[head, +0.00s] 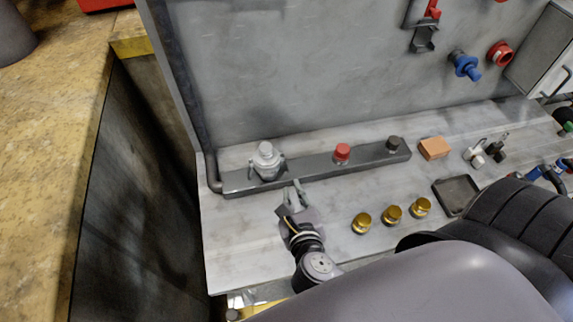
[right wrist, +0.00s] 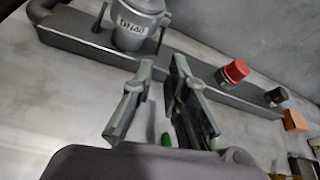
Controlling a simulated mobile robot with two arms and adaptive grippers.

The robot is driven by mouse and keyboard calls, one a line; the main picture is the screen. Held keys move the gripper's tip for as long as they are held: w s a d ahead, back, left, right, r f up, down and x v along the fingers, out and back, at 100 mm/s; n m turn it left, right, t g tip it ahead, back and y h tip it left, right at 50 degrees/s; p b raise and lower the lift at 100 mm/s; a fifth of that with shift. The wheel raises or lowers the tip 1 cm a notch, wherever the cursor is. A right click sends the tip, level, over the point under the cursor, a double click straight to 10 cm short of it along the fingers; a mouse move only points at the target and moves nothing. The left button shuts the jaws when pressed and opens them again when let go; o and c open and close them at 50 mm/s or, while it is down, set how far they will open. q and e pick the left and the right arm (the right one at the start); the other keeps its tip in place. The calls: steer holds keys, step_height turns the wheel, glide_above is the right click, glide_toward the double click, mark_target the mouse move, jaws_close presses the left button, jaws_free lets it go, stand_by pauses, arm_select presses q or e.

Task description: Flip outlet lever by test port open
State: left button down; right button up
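A grey fitting marked DN40 (right wrist: 138,24) stands upright on the left part of a dark grey manifold bar; it also shows in the head view (head: 266,160), with thin arms at its sides. A red cap (head: 342,152) and a black cap (head: 394,144) stand farther right on the bar. I cannot tell for sure which part is the outlet lever or the test port. My right gripper (head: 294,188) is open just in front of the bar, near the DN40 fitting. A small green piece (right wrist: 166,139) shows low between its fingers; what it belongs to is unclear. My left gripper is out of view.
Several brass knobs (head: 392,214), a black tray (head: 456,194) and an orange block (head: 434,148) lie to the right on the pale bench. Blue and red valves (head: 465,66) project from the grey back wall. The bench's left part (head: 226,235) is clear.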

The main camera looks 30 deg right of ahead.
mark_target(286, 167)
steer(key=p+x, duration=0.2)
steer(key=x, duration=0.9)
steer(key=shift+w+d, duration=0.1)
steer(key=shift+c, duration=0.4)
jaws_close()
